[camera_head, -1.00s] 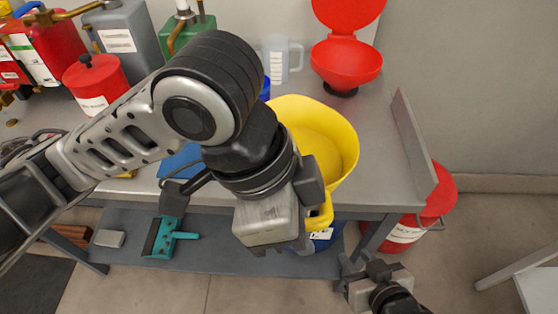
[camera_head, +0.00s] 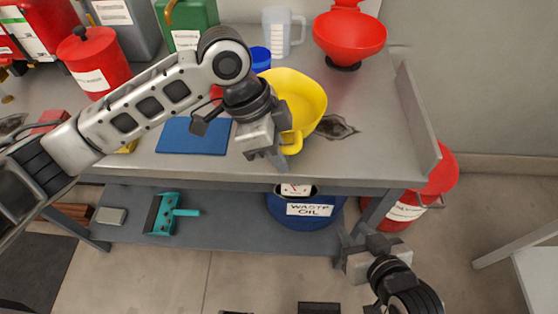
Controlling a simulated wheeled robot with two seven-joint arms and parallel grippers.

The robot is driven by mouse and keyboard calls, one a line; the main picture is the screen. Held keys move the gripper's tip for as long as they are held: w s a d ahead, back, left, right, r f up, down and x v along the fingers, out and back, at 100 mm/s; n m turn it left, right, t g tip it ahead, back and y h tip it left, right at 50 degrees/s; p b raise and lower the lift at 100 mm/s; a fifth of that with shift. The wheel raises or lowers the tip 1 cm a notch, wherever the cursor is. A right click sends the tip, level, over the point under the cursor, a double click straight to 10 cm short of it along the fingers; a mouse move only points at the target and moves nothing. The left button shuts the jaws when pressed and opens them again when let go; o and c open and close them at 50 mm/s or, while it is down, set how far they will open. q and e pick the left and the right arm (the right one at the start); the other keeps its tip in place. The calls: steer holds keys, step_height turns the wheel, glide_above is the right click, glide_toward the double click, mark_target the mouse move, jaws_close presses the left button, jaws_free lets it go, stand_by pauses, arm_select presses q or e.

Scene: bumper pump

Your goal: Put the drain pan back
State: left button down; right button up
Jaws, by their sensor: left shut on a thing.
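The yellow drain pan (camera_head: 308,92) is over the grey bench top (camera_head: 375,133), right of the blue mat. I cannot tell whether its base touches the bench. My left gripper (camera_head: 280,160) is shut on the pan's near edge, at its spout or handle; the fingertips are partly hidden. My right gripper (camera_head: 345,250) is low in front of the bench's right end, empty of anything visible; its jaw gap is unclear.
A dark stain or rag (camera_head: 338,127) lies right of the pan. A red funnel (camera_head: 349,38), clear jug (camera_head: 283,30) and blue cup (camera_head: 261,58) stand behind. A blue waste oil drum (camera_head: 300,224) stands on the lower shelf. A red bin (camera_head: 440,178) is at the right.

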arm_select(q)
step_height(320, 180, down, 3)
steer(key=shift+s+r, duration=0.1)
steer(key=shift+r, duration=0.05)
steer(key=c, duration=1.6)
jaws_free()
steer(key=shift+o, duration=0.8)
arm_select(e)
steer(key=shift+s+d+f, duration=0.1)
steer(key=shift+f, duration=0.15)
arm_select(q)
steer(key=v, duration=1.2)
steer(key=shift+p, duration=0.35)
arm_select(e)
steer(key=shift+r, duration=0.2)
